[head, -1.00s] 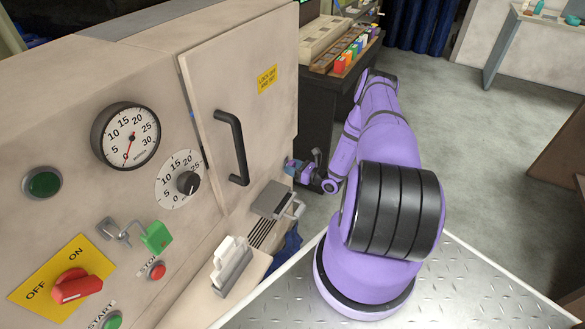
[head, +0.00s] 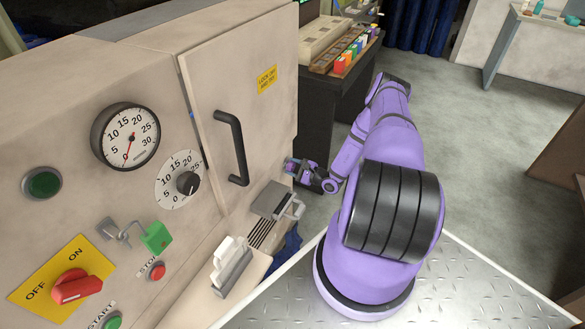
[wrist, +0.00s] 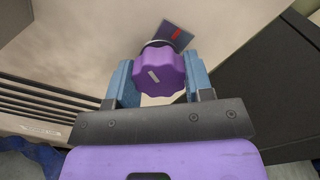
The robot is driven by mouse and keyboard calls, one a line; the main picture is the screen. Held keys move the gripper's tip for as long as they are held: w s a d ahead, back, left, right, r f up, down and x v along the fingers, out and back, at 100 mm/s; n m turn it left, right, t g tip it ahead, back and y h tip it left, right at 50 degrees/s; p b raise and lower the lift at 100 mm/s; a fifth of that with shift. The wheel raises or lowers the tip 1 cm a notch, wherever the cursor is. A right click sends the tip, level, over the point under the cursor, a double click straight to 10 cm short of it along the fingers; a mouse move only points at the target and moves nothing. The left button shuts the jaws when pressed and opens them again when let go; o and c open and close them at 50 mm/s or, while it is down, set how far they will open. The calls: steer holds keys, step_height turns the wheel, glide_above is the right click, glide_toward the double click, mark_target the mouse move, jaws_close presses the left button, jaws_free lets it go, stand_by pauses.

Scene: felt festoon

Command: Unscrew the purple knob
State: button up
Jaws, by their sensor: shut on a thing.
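The purple knob (wrist: 158,74) is a lobed knob with a pale mark on its face, in the middle of the wrist view, in front of the beige cabinet. My gripper (wrist: 158,82) has its two blue fingers on either side of the knob, shut on it. In the head view my gripper (head: 292,168) is at the cabinet's far right edge, small and partly hidden. The knob cannot be made out clearly there. A dark plate with a red mark (wrist: 174,34) sits just behind the knob in the wrist view.
The beige cabinet door has a black handle (head: 232,148). A grey bracket (head: 275,199) juts out below it. Vent slots (wrist: 50,105) lie left of the knob, and a dark cabinet (wrist: 265,85) stands to the right. Open floor lies right of my arm.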

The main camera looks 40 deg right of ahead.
steer(key=n, duration=0.4)
steer(key=shift+n, duration=1.9)
steer(key=shift+s, duration=0.1)
steer(key=o, duration=0.9)
steer(key=v, duration=1)
steer(key=shift+s+d, duration=0.2)
steer(key=shift+s, duration=0.1)
